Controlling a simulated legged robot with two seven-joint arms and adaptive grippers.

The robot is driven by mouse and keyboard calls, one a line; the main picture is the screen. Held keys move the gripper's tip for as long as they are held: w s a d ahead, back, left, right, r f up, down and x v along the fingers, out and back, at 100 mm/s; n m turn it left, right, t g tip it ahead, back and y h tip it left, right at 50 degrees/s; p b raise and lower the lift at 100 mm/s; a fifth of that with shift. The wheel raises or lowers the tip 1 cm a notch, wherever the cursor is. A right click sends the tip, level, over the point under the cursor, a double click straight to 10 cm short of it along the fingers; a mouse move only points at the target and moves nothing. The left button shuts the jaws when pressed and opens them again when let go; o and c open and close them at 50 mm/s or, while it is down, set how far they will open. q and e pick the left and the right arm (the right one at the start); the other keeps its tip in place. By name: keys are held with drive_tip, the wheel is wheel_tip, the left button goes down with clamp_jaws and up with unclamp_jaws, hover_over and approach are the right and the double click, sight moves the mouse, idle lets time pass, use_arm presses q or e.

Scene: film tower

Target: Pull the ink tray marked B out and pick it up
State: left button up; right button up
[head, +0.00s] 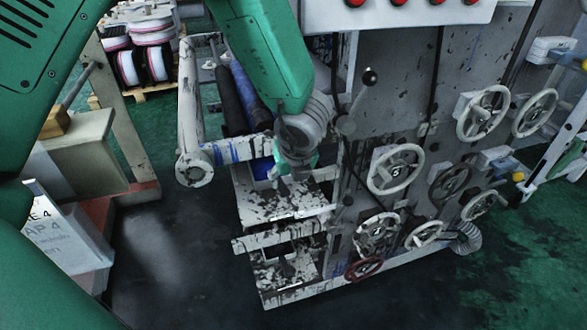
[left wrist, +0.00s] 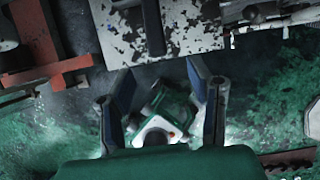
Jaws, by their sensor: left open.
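My left gripper (head: 297,165) hangs at the end of the green arm, at the left end of the printing machine. In the left wrist view its two fingers (left wrist: 160,72) are spread apart with nothing held between them. Below it in the head view is an upper ink-spattered tray-like part (head: 275,205); a lower one (head: 285,275) sits beneath. I cannot read a letter B on either, so I cannot tell which is the tray marked B. The gripper partly covers the area above the upper part, and contact is unclear. My right gripper is not in view.
The machine's side panel (head: 380,105) carries several handwheels, one marked 3 (head: 396,173), and a black-knobbed lever (head: 370,77). Rollers (head: 235,95) lie behind the gripper. A white box (head: 60,235) stands at left. Dark floor (head: 180,270) between is clear.

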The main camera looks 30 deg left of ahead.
sight(283, 189)
use_arm(q)
drive_tip(key=x, duration=0.8)
drive_tip(key=shift+a, duration=0.35)
drive_tip(key=shift+f, duration=0.4)
drive_tip(key=shift+w+d+f, duration=0.1)
drive_tip(key=shift+w+f, duration=0.1)
drive_tip(key=shift+f, duration=0.05)
clamp_jaws()
